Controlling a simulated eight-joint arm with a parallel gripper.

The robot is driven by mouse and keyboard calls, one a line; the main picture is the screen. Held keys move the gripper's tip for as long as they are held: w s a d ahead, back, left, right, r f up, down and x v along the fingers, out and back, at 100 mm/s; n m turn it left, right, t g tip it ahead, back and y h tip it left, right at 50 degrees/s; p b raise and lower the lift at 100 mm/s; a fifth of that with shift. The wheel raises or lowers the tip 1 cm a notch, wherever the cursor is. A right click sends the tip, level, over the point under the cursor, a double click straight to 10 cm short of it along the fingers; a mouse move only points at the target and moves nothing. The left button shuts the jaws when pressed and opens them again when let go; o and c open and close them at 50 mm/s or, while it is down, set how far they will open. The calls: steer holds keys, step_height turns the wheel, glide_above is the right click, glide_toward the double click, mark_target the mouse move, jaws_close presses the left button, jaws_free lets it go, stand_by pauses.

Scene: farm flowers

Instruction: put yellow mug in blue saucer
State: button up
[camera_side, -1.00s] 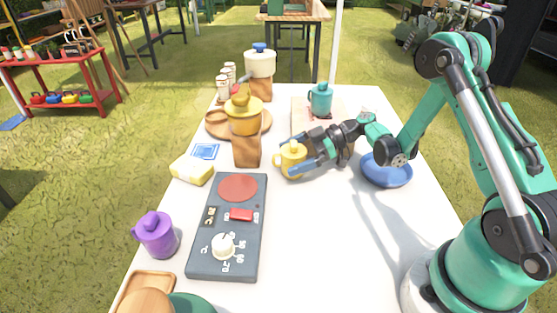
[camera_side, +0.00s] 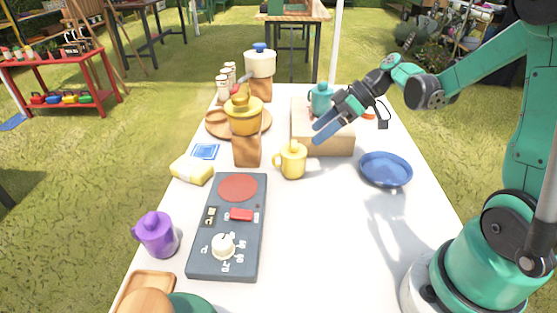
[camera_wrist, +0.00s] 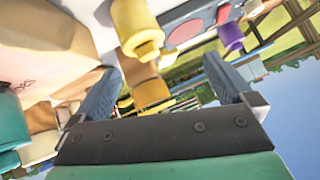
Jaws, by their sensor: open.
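The yellow mug (camera_side: 292,161) stands upright on the white table, left of my gripper and in front of the wooden box. It also shows in the wrist view (camera_wrist: 137,27), above the gap between my fingers. The blue saucer (camera_side: 385,169) lies empty on the table to the right of the mug. My gripper (camera_side: 318,134) is open and empty, raised above the table near the front of the wooden box, above and to the right of the mug. Both blue fingers (camera_wrist: 160,85) show in the wrist view with nothing between them.
A wooden box (camera_side: 330,142) stands behind the mug, with a teal mug (camera_side: 321,98) at it. A hot plate (camera_side: 229,226) lies front left, with a purple mug (camera_side: 157,235) and a yellow sponge (camera_side: 192,169) beside it. A yellow pot (camera_side: 243,115) stands on a wooden block.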

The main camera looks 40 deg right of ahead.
steer(key=s+a+r+m+t+h, duration=0.2)
steer(key=s+a+r+m+h, duration=0.1)
steer(key=s+a+m+h, duration=0.3)
steer(key=shift+s+a+r+m+h, duration=0.4)
steer(key=shift+a+h, duration=0.35)
steer(key=shift+h, duration=0.15)
steer(key=n+g, duration=0.3)
steer(key=g, duration=0.1)
glide_toward(293, 156)
steer(key=w+f+n+g, duration=0.1)
steer(key=w+f, duration=0.1)
steer(key=w+d+f+n+g, duration=0.1)
steer(key=w+f+n, duration=0.1)
steer(key=shift+d+f+g, duration=0.2)
steer(key=shift+f+g, duration=0.05)
steer(key=shift+g, duration=0.15)
steer(key=shift+w+d+f+g, duration=0.15)
steer(key=shift+f+g, duration=0.15)
steer(key=shift+f, duration=3)
